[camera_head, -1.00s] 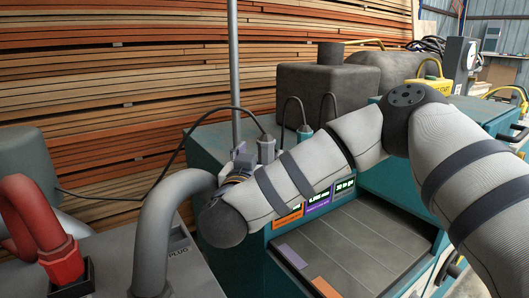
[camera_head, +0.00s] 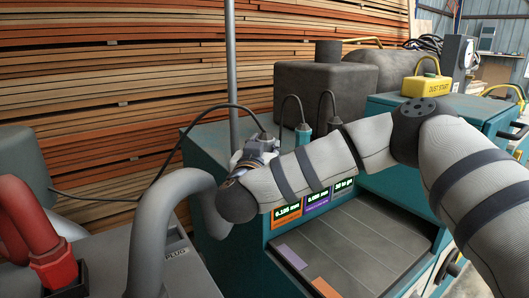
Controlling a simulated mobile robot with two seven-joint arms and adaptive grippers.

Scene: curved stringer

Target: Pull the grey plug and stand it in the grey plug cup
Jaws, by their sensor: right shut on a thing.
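The grey plug (camera_head: 262,142) is at the left end of the teal machine's top, with a black cable rising from it and looping left. My right gripper (camera_head: 252,154) is shut on the plug, reaching in from the right with the forearm in front. The fingertips and the plug's lower end are partly hidden, so I cannot tell whether it is still seated. A "PLUG" label (camera_head: 177,252) shows on the grey cabinet at lower left. The grey plug cup itself is not clearly visible; the grey curved pipe blocks part of that area. My left gripper is not in view.
The grey curved pipe (camera_head: 147,240) and a red pipe (camera_head: 52,262) stand at lower left. A dark housing (camera_head: 325,88) is behind. A thin grey post (camera_head: 231,75) rises close behind the gripper.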

